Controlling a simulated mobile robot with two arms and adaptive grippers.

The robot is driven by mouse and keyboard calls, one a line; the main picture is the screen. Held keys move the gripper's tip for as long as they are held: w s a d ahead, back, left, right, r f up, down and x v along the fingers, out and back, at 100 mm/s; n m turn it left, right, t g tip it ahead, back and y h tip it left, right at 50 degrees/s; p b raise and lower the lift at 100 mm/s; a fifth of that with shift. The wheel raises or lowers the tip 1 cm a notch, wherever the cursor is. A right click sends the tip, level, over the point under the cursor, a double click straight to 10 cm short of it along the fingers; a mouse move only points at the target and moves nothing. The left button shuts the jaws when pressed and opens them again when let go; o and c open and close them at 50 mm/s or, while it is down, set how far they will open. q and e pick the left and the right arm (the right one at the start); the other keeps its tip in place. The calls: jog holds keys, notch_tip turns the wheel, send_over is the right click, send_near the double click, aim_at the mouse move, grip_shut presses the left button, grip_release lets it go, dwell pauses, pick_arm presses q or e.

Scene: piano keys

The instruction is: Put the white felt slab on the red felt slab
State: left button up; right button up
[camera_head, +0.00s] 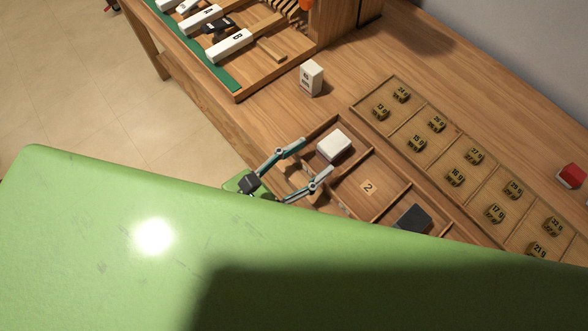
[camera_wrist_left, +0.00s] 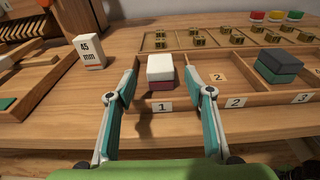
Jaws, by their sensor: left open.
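The white felt slab (camera_wrist_left: 160,69) lies on top of the dark red felt slab (camera_wrist_left: 160,85) in the compartment marked 1 of a wooden tray (camera_wrist_left: 140,118). The white slab also shows in the head view (camera_head: 334,144), where the red one is mostly hidden beneath it. My left gripper (camera_head: 317,156) is open in front of the stack. In the left wrist view, its two fingers (camera_wrist_left: 161,82) stand apart to the left and right of the stack, with gaps on both sides. My right gripper is not in view.
Compartment 2 (camera_wrist_left: 213,78) is empty. Compartment 3 holds a dark grey slab (camera_wrist_left: 280,60) on a green one. A white block marked 45 mm (camera_wrist_left: 90,50) stands left of the tray. A grid tray (camera_head: 430,150) with several brass weights lies behind. A piano-key frame (camera_head: 270,75) stands at upper left.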

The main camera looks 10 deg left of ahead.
pick_arm(q)
jog(key=v, duration=0.1)
jog(key=b+v, duration=0.1)
jog(key=shift+s+a+f, duration=0.2)
jog(key=shift+s, duration=0.15)
jog(key=shift+s+a+r, duration=0.35)
jog(key=shift+s+a, duration=0.05)
jog(key=shift+s, duration=0.1)
